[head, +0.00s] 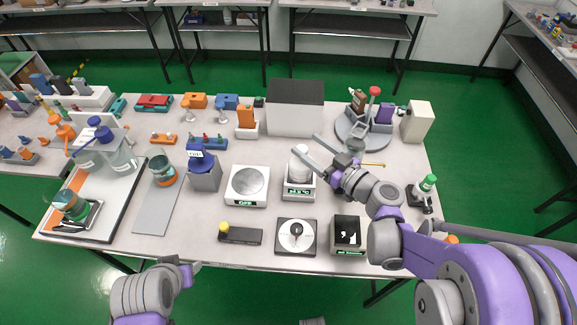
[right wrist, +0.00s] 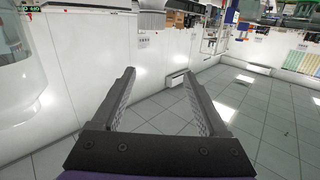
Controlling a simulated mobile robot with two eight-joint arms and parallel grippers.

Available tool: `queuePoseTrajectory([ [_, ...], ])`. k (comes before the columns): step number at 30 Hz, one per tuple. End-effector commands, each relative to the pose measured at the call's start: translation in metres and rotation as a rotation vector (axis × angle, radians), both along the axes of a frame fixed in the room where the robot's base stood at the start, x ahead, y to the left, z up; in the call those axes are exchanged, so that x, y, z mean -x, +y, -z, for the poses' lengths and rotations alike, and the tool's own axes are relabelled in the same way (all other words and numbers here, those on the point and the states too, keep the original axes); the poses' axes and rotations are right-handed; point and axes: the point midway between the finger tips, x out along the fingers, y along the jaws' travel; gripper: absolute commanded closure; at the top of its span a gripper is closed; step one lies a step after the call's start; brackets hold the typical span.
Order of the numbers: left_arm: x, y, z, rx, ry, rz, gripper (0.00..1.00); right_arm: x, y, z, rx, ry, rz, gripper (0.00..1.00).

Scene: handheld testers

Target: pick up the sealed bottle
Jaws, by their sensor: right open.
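My right gripper (head: 306,143) reaches in from the right over the middle of the bench, with its two fingers spread. In the right wrist view its fingers (right wrist: 159,74) are apart with nothing between them. A white bottle-like object (head: 300,156) is on a scale (head: 300,190) close to the fingers, partly covered by one; I cannot tell whether they touch. A green-capped bottle (head: 427,184) stands at the right end, and a teal-orange jar (head: 163,172) at the left. I cannot tell which is the sealed bottle. My left arm shows at the bottom left; its jaw state is unclear.
The white bench (head: 215,256) is crowded. A second scale (head: 247,186), a round dial device (head: 295,236) and a black box (head: 347,234) stand near the front. A large grey box (head: 295,107) and a round rack (head: 361,132) are behind the gripper. The front edge has narrow clear strips.

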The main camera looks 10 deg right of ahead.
Motion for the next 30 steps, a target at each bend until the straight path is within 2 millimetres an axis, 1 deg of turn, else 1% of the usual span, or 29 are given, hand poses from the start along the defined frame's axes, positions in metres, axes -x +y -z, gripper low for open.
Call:
queuePoseTrajectory([
  [1, 0.0, 0.0, 0.0, 0.0, 0.0, 0.0, 0.5, -0.004, -0.006, -0.002, -0.001, -0.031, 0.014, 0.23],
  [3, 0.0, 0.0, 0.001, 0.0, 0.001, 0.0, 0.5, -0.006, -0.011, -0.002, -0.003, -0.059, 0.026, 0.23],
  [5, 0.001, 0.0, 0.003, 0.0, 0.002, 0.0, 0.5, -0.007, -0.012, 0.002, -0.002, -0.07, 0.031, 0.23],
  [8, 0.003, 0.0, 0.01, 0.0, 0.005, 0.0, 0.5, -0.007, -0.012, 0.019, -0.002, -0.071, 0.031, 0.23],
  [12, 0.006, 0.0, 0.02, 0.0, 0.011, 0.0, 0.5, -0.006, -0.012, 0.05, -0.003, -0.069, 0.03, 0.23],
  [15, 0.007, 0.0, 0.026, 0.0, 0.013, 0.0, 0.5, -0.007, -0.012, 0.07, -0.003, -0.069, 0.03, 0.23],
  [17, 0.008, 0.0, 0.029, 0.0, 0.014, 0.0, 0.5, -0.007, -0.012, 0.08, -0.003, -0.069, 0.03, 0.23],
  [18, 0.007, 0.0, 0.025, 0.0, 0.013, 0.0, 0.5, -0.013, -0.008, 0.076, -0.003, -0.07, 0.028, 0.23],
  [21, 0.006, 0.0, 0.022, 0.0, 0.011, 0.0, 0.5, -0.024, -0.002, 0.074, -0.003, -0.071, 0.028, 0.23],
  [27, 0.006, 0.0, 0.02, 0.0, 0.011, 0.0, 0.5, -0.032, 0.003, 0.074, -0.003, -0.071, 0.028, 0.23],
  [30, 0.005, 0.0, 0.018, 0.0, 0.01, 0.0, 0.5, -0.042, 0.008, 0.074, -0.003, -0.071, 0.028, 0.23],
])
